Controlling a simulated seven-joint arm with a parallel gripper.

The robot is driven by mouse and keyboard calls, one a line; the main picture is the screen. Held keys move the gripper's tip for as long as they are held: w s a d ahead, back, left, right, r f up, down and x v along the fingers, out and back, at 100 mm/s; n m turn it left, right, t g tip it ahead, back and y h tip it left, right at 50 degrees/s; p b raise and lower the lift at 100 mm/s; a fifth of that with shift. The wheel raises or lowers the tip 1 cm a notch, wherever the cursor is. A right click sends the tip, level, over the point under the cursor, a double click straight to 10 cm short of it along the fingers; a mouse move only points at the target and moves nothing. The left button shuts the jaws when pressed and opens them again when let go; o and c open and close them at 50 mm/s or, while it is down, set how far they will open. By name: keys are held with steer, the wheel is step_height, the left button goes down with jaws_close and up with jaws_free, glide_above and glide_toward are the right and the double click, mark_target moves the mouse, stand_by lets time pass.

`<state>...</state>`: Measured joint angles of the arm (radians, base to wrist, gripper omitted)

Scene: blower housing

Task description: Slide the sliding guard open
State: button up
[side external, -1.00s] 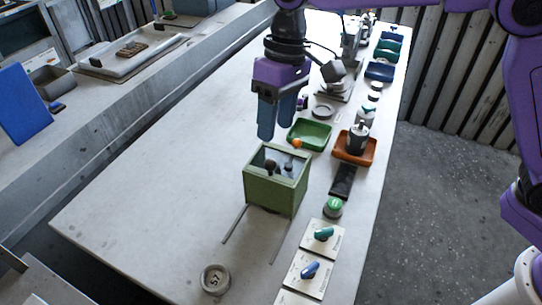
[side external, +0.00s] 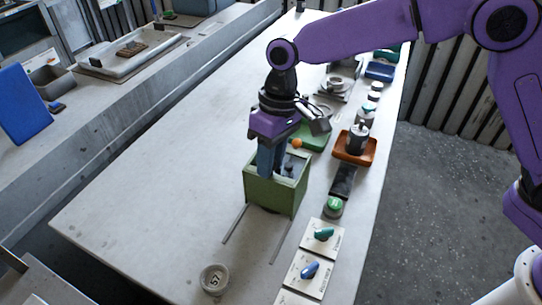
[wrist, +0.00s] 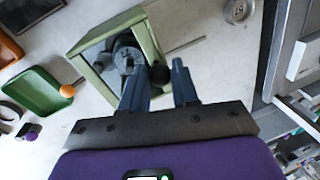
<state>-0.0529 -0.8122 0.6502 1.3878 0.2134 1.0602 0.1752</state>
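The sliding guard (side external: 272,196) is a green box-shaped frame on two thin rails (side external: 235,223) on the bench. It also shows in the wrist view (wrist: 148,38), with dark parts inside it. My gripper (side external: 268,172) points down at the guard's top, its fingers hiding part of the opening in the side view. In the wrist view my gripper (wrist: 160,82) is open, its blue-grey fingers apart. A dark round knob (wrist: 159,73) appears between the fingertips; I cannot tell whether either finger touches it.
A green tray (side external: 315,137) and an orange tray (side external: 368,158) stand behind and right. A green button (side external: 333,207) and plates with a teal knob (side external: 323,234) and a blue knob (side external: 310,270) line the right.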

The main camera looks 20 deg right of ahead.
jaws_close()
steer(key=s+a, duration=0.6)
steer(key=a, duration=0.1)
steer(key=shift+s, duration=0.4)
steer(key=o, duration=0.5)
jaws_free()
steer(key=shift+d, duration=0.1)
steer(key=shift+o, duration=0.2)
steer(key=shift+r, duration=0.1)
step_height(320, 180, up, 17)
steer(key=w+d, duration=0.1)
steer(key=d, duration=0.1)
steer(key=shift+w+d, duration=0.4)
steer(key=shift+d, duration=0.1)
